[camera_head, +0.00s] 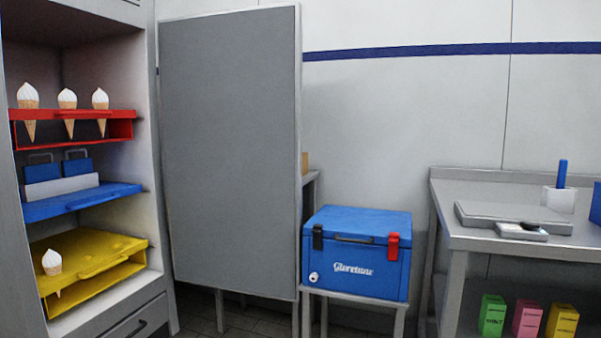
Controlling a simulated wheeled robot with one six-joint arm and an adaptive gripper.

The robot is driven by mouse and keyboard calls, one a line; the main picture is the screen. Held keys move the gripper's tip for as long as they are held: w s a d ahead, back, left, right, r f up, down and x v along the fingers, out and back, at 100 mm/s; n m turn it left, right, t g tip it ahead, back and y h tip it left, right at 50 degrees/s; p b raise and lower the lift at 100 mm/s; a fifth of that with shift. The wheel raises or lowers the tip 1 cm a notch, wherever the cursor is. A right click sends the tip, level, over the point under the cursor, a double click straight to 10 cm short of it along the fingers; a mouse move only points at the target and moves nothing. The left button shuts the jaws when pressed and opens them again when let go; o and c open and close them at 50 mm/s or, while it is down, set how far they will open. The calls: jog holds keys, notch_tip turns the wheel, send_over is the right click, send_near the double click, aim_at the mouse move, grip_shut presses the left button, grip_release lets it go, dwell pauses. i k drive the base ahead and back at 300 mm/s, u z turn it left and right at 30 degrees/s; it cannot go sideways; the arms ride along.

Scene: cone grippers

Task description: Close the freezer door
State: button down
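The freezer door (230,140) is a tall flat grey panel. It stands open to the right of the freezer (152,190), and the freezer's inside is exposed on the left. Inside, a red rack (120,128) holds ice cream cones (68,99). A blue shelf (90,200) below holds a white tray with blue items, and a yellow rack (95,290) at the bottom holds one cone (52,263). No handle shows on the visible face of the door. My gripper is not in view.
A blue cool box (357,285) stands on a small stand right of the door. A grey counter (580,245) at the right carries a flat grey device (510,214). Several coloured cartons (527,318) stand below it. A drawer (125,325) is under the freezer shelves.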

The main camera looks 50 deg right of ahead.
aim_at(230, 80)
jog(key=z, duration=1.9)
jog(key=i, duration=1.6)
jog(key=u, duration=1.55)
